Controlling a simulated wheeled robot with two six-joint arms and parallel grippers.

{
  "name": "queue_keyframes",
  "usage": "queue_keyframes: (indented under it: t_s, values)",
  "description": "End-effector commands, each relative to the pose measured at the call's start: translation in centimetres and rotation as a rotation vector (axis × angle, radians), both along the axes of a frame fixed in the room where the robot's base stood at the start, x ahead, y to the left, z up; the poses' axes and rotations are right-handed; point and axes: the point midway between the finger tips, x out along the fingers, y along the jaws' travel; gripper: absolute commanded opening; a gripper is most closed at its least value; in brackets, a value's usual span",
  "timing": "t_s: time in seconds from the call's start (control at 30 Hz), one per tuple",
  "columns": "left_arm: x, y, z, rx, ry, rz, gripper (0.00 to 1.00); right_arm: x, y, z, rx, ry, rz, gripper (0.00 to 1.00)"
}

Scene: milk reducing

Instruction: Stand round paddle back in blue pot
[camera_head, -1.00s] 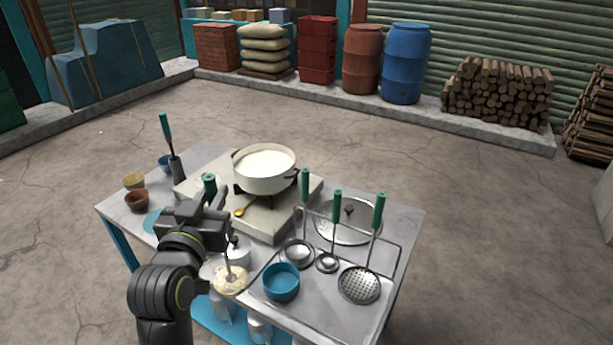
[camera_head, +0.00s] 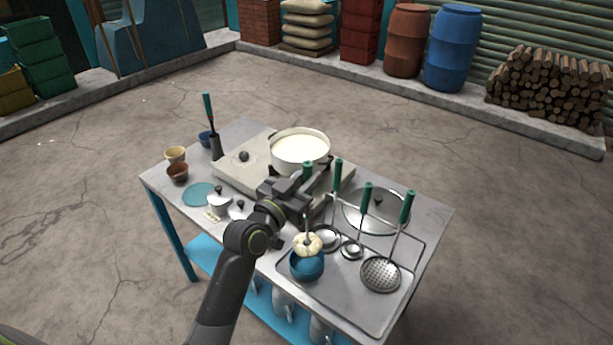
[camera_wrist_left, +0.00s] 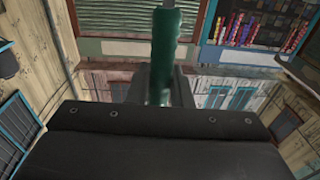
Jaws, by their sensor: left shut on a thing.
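The round paddle has a green handle (camera_head: 308,168) and a pale, ribbed round head (camera_head: 308,245). My left gripper (camera_head: 305,192) is shut on the handle and holds the paddle about upright. The paddle head is right at the mouth of the blue pot (camera_head: 306,268), covering part of its far rim. I cannot tell whether the head is above the rim or partly inside. The blue pot stands on the metal tray at the table's front. In the left wrist view the green handle (camera_wrist_left: 163,50) stands between the fingers; the head is hidden there. My right gripper is not in view.
A rack on the tray (camera_head: 345,308) holds several green-handled ladles, with a skimmer (camera_head: 380,274) right of the pot. A white milk pan (camera_head: 300,150) sits on the stove behind the gripper. Small lidded pots (camera_head: 220,203) and a teal disc (camera_head: 199,194) are left.

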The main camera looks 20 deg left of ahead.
Motion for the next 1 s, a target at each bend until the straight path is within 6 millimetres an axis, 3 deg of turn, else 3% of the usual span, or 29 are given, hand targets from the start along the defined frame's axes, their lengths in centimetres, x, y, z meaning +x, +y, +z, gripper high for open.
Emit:
queue_keyframes:
  t_s: [1.0]
  values:
    - [0.0,0.0,-8.0,-0.001,-0.002,0.000,0.00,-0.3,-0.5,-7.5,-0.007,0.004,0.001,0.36]
